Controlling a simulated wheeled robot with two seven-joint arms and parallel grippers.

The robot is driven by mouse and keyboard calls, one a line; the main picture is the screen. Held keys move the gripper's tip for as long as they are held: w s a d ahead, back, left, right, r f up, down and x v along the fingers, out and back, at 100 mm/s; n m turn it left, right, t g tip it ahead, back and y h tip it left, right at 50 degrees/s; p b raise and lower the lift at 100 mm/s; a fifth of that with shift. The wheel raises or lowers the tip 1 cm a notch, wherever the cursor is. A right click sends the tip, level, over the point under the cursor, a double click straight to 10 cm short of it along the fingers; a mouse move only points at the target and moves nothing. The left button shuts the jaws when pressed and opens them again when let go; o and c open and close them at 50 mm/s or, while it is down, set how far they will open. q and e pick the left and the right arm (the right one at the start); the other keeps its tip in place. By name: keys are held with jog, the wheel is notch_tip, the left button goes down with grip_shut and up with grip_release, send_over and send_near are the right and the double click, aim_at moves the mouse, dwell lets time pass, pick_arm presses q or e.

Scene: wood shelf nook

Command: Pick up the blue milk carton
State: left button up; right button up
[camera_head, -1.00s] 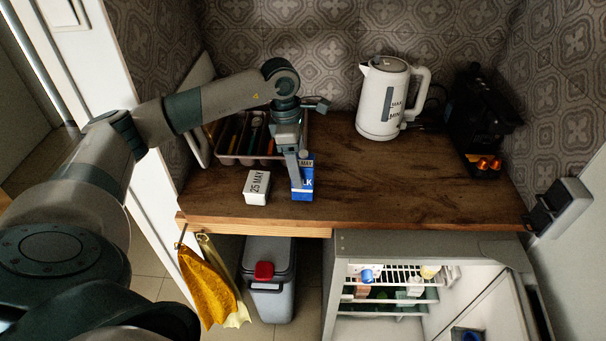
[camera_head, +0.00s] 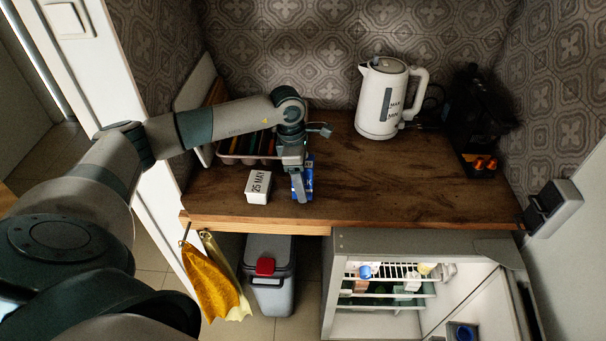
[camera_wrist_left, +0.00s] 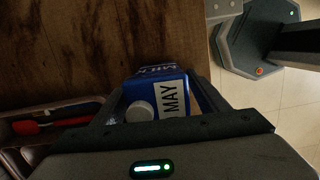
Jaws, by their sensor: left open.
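The blue milk carton (camera_head: 309,182) stands on the wooden counter near its front edge, partly hidden behind my left gripper (camera_head: 299,190) in the head view. In the left wrist view the carton (camera_wrist_left: 178,87) shows its blue top, a white round cap and a white label reading MAY. My left gripper is open, with one finger on each side of the carton in the wrist view (camera_wrist_left: 160,100). I cannot tell whether either finger touches it. My right gripper is not in view.
A white date block (camera_head: 258,187) sits just left of the carton. A cutlery tray (camera_head: 240,160) lies behind. A white kettle (camera_head: 381,100) and a dark coffee machine (camera_head: 478,120) stand at right. The counter's right front is clear; an open fridge (camera_head: 385,243) is below.

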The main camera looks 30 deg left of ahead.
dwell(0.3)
pick_arm(q)
jog(key=c, duration=1.5)
jog(key=shift+o, duration=0.2)
jog(key=shift+r, duration=0.1)
